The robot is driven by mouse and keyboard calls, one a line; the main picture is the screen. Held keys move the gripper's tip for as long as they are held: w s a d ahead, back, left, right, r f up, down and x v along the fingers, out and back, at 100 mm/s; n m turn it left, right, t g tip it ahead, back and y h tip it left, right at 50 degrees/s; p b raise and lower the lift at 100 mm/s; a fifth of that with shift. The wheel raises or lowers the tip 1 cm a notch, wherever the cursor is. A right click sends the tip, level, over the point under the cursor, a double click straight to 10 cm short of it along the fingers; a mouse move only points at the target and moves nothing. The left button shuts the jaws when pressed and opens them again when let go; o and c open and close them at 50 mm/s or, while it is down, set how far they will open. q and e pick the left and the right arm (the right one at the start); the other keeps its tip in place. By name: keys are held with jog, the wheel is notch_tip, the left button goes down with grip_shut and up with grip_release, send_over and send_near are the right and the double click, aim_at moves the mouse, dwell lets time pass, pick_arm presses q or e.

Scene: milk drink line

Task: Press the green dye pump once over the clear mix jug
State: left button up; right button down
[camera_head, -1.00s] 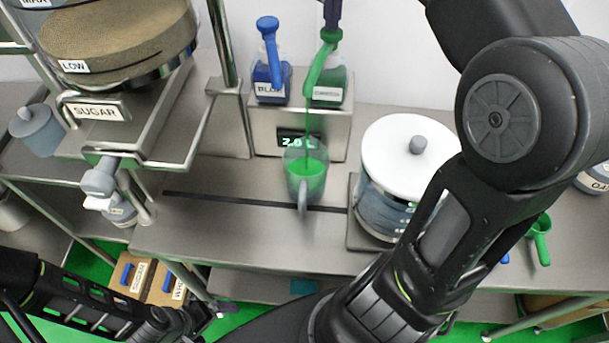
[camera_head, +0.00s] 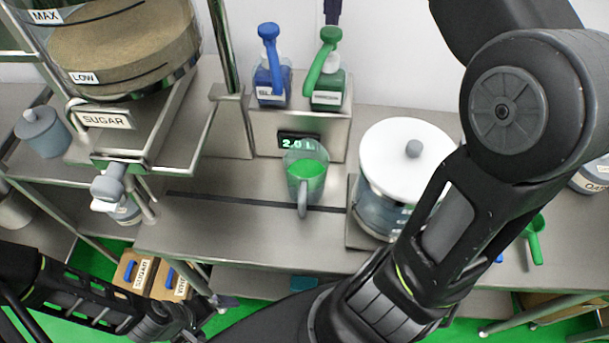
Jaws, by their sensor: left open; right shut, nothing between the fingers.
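The green dye pump bottle (camera_head: 327,90) stands on the raised steel shelf, its green pump head (camera_head: 323,58) angled forward. The clear mix jug (camera_head: 305,178) stands below it in front of the "2.0 L" display and holds green liquid. No stream shows between spout and jug. My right gripper (camera_head: 332,12) is shut and empty at the top edge, just above the green pump head; most of it is out of frame, and I cannot tell whether it touches. My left gripper (camera_head: 222,302) is open and empty at the lower left, below the counter edge.
A blue pump bottle (camera_head: 270,80) stands left of the green one. A white-lidded clear container (camera_head: 405,150) is right of the jug, close to my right arm. The sugar hopper (camera_head: 120,50) is at left. A green scoop (camera_head: 534,240) lies at right.

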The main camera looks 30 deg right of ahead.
jog(key=shift+r+p, duration=0.35)
jog(key=shift+r, duration=1.7)
jog(key=shift+s+d+r, duration=0.1)
jog(key=shift+d+r, duration=0.15)
jog(key=shift+r, duration=0.35)
jog(key=shift+a+r, duration=0.25)
jog(key=shift+r, duration=0.15)
jog(key=shift+f, duration=0.1)
